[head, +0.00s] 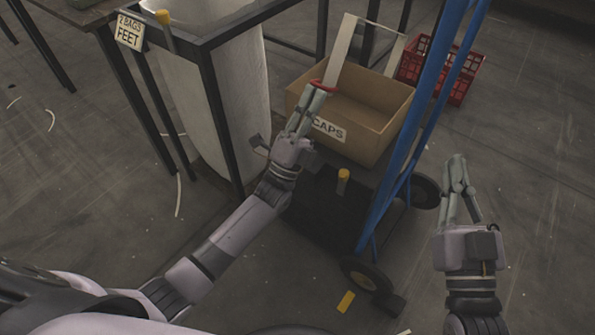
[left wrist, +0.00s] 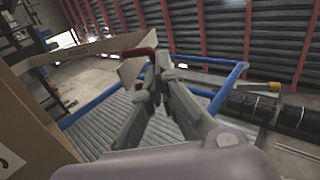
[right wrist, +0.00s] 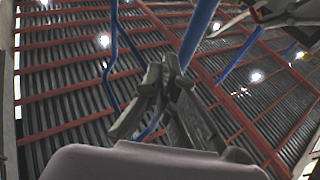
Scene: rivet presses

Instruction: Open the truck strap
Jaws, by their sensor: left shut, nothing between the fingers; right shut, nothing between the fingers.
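The truck is a blue-framed hand truck (head: 411,130) carrying an open cardboard box (head: 382,140) marked CAPS. A pale strap (head: 341,52) rises above the box's left and back side; it also crosses the left wrist view (left wrist: 85,52). A red piece (head: 323,87) is at the strap's near end, beside my left fingertips; it shows red in the left wrist view (left wrist: 140,53). My left gripper (head: 317,92) is shut and empty at the box's left rim. I cannot tell whether it touches the red piece. My right gripper (head: 457,160) is shut and empty, right of the truck.
A dark frame (head: 213,110) with a large white sack (head: 240,75) stands left of the truck. A red crate (head: 462,80) is behind the box. The floor on the right is clear.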

